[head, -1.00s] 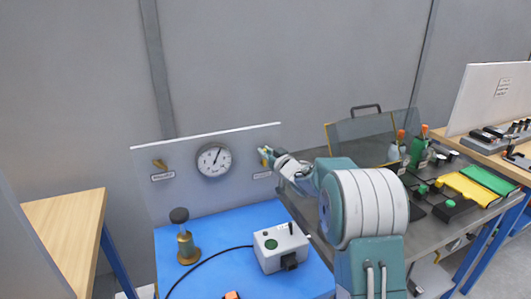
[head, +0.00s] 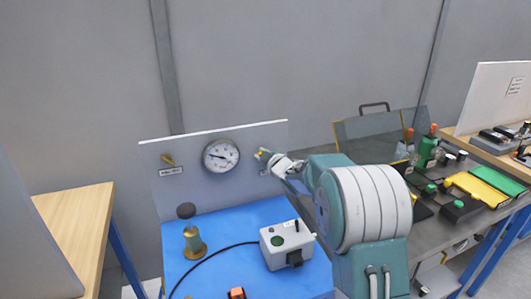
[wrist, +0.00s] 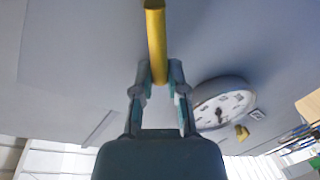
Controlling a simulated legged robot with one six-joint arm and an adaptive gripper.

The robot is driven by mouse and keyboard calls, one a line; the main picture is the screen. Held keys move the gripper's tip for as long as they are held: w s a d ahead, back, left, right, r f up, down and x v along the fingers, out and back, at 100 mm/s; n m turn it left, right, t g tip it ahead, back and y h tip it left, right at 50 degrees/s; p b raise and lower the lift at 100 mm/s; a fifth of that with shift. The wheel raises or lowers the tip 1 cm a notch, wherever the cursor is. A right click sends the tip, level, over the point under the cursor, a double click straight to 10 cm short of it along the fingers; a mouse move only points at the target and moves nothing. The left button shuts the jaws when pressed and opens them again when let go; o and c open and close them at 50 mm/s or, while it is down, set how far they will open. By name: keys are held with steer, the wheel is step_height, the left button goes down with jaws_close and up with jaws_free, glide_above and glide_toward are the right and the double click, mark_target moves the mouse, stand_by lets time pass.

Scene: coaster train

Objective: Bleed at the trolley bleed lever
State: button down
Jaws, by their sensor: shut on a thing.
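My gripper (head: 271,161) is at the right side of the upright white panel (head: 195,200). In the wrist view my gripper (wrist: 157,85) is shut on a yellow lever (wrist: 155,40), its two fingers on either side of the lever's end. In the head view only a small bit of that lever shows at the fingertips. A round white gauge (head: 221,155) sits left of the gripper on the panel, its needle pointing to the left. It also shows in the wrist view (wrist: 222,103).
A grey table (head: 420,195) with green and yellow parts is at the right. A wooden table (head: 80,215) is at the left.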

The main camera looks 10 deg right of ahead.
mark_target(253, 164)
steer(key=n, duration=0.1)
steer(key=a+f+n+h, duration=0.1)
steer(key=n, duration=0.1)
steer(key=f+n, duration=0.1)
steer(key=shift+s+a+f+n, duration=0.15)
steer(key=shift+a+n, duration=0.15)
steer(key=shift+a, duration=0.1)
steer(key=shift+a+f+n+h, duration=0.1)
steer(key=shift+f+n+h, duration=0.35)
steer(key=shift+n, duration=0.4)
steer(key=shift+a+f+n+h, duration=0.1)
steer(key=shift+f+n+h, duration=0.15)
steer(key=shift+f+n, duration=0.45)
steer(key=shift+s, duration=0.1)
steer(key=c, duration=0.7)
jaws_free()
steer(key=shift+o, duration=0.2)
steer(key=shift+r, duration=0.1)
steer(key=v, duration=1.1)
steer(key=shift+s, duration=0.4)
steer(key=shift+r, duration=0.15)
